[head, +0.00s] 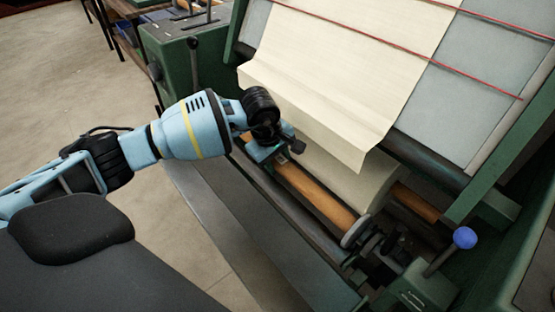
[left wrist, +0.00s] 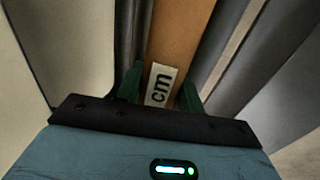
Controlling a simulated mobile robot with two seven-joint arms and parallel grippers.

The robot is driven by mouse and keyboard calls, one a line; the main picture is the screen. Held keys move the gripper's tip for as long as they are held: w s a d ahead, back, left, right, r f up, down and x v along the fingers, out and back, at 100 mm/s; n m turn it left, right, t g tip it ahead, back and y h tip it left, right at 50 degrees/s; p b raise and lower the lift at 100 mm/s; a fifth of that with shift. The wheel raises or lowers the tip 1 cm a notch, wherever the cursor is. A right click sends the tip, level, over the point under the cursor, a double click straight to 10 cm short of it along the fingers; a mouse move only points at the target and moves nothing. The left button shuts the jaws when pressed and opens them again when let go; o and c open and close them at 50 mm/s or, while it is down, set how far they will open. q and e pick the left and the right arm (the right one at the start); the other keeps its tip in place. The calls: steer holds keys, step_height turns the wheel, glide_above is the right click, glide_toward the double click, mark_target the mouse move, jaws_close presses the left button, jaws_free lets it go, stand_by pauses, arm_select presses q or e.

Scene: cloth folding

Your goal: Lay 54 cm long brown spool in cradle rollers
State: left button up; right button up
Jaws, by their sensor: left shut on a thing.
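The brown spool (head: 318,194) lies lengthwise along the front of the green machine, with a pale disc (head: 356,231) by its near right end. My left gripper (head: 277,152) is shut on it near its far left end. Long grey rollers or rails (head: 285,209) run beside the spool. I cannot tell whether the spool touches the cradle rollers. My right gripper is not in view.
Cream sheet (head: 330,75) drapes down the sloped panel behind the spool, with red cords (head: 440,62) across it. Another brown roller (head: 418,204) shows at right. A blue-knobbed lever (head: 465,238) and dark fittings (head: 390,247) stand near the right end. Open floor (head: 60,80) lies left.

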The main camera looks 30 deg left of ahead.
arm_select(q)
steer(key=o, duration=1.2)
steer(key=shift+f, duration=0.15)
steer(key=shift+s+f, duration=0.15)
steer(key=shift+s, duration=0.05)
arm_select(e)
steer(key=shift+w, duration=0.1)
arm_select(q)
steer(key=v, duration=0.7)
steer(key=shift+w, duration=0.3)
steer(key=shift+s+r, duration=0.1)
steer(key=shift+r, duration=0.7)
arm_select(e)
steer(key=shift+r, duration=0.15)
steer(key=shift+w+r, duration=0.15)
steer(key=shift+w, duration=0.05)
